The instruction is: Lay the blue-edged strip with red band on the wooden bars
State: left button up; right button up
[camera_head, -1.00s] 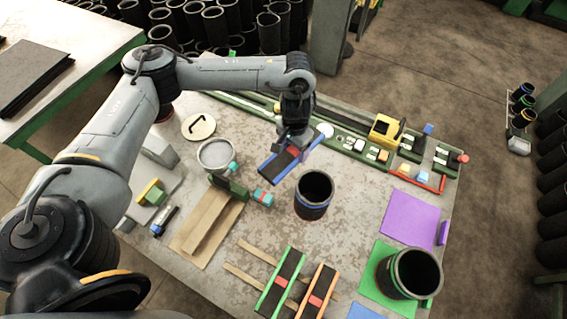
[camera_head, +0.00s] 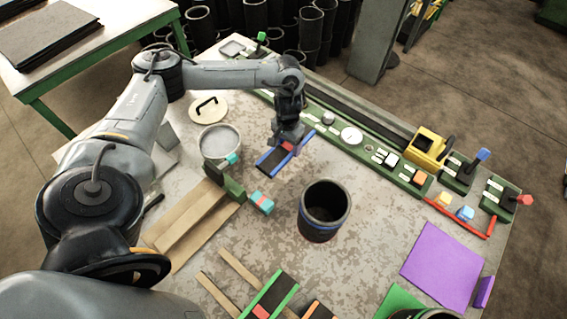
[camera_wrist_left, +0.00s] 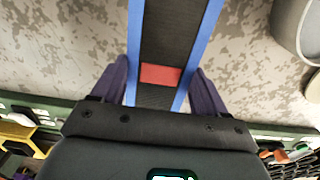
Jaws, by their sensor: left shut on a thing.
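The blue-edged strip with red band (camera_head: 272,162) is black with blue long edges. My left gripper (camera_head: 287,140) is shut on it near the red band; I cannot tell how high it is above the table. In the left wrist view the strip (camera_wrist_left: 175,30) runs between the two fingers of my left gripper (camera_wrist_left: 162,85), with the red band near the palm. The wooden bars (camera_head: 238,275) lie at the lower middle of the head view. A green-edged strip (camera_head: 270,294) lies across them, and part of an orange-edged strip (camera_head: 320,311) shows beside it. My right gripper is not seen.
A black sleeve with a blue ring (camera_head: 325,212) stands between the held strip and the bars. A grey pot (camera_head: 219,142) and a green-and-wood tool (camera_head: 228,182) are left. A purple sheet (camera_head: 442,266) lies right. A control panel runs along the back.

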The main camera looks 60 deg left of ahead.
aim_at(287, 146)
pick_arm(q)
jog(key=shift+f+b, duration=0.65)
jog(key=shift+f, duration=3.05)
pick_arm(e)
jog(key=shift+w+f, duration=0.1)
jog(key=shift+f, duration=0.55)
pick_arm(q)
jog(key=shift+f, duration=0.1)
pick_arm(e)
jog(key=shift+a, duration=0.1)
pick_arm(q)
jog(key=o, duration=1.1)
notch_tip(287, 146, up, 12)
jog(key=p, duration=0.3)
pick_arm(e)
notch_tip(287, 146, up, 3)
